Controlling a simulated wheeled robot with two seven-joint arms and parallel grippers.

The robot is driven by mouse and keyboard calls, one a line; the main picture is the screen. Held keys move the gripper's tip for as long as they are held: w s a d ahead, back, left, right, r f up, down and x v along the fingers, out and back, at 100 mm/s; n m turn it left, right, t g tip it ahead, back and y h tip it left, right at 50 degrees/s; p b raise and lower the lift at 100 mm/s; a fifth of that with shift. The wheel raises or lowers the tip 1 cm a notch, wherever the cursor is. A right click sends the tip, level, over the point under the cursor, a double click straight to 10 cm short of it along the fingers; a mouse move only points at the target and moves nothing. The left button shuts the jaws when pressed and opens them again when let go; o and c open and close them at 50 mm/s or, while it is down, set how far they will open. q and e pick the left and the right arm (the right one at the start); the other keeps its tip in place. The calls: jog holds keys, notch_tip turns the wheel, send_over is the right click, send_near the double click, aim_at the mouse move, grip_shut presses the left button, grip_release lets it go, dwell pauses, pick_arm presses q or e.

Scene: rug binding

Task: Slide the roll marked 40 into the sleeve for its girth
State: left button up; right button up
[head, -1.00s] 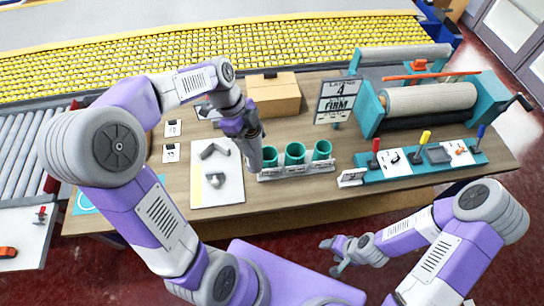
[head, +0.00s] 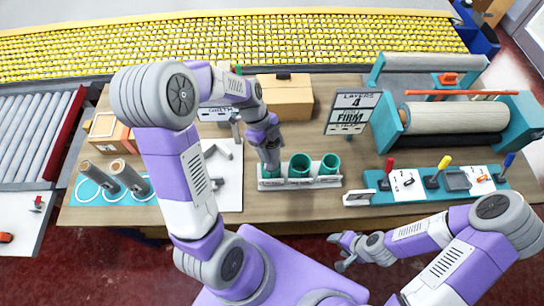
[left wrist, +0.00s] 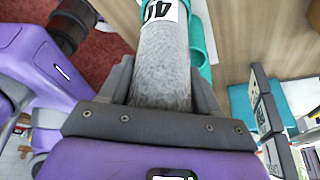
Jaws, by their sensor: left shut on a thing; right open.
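My left gripper (head: 268,146) is shut on a grey roll (left wrist: 160,72) with a white label, partly cut off, that seems to read 40. The roll points down at the left end of a pale rack (head: 322,182) of three teal sleeves. The middle sleeve (head: 300,166) and right sleeve (head: 329,164) stand open and empty-looking. The left sleeve is mostly hidden by the gripper and roll, and I cannot tell how far the roll is inside it. Teal sleeve walls (left wrist: 203,45) show beside the roll in the left wrist view. My right gripper (head: 346,250) is open and empty, in front of the table.
Two more rolls stand on a blue ringed mat (head: 85,190) at the left. A white board (head: 230,195) with grey parts lies left of the rack. A sign (head: 352,112), a cardboard box (head: 285,97) and a teal winding machine (head: 388,125) stand behind and right.

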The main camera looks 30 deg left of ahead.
pick_arm(q)
jog(key=shift+s+f, duration=0.1)
jog(key=shift+f, duration=0.65)
notch_tip(320, 180, down, 4)
jog(key=shift+r, duration=0.2)
jog(key=shift+b, duration=0.35)
jog(key=shift+f, duration=0.2)
jog(key=o, duration=1.4)
jog(key=shift+r, duration=0.1)
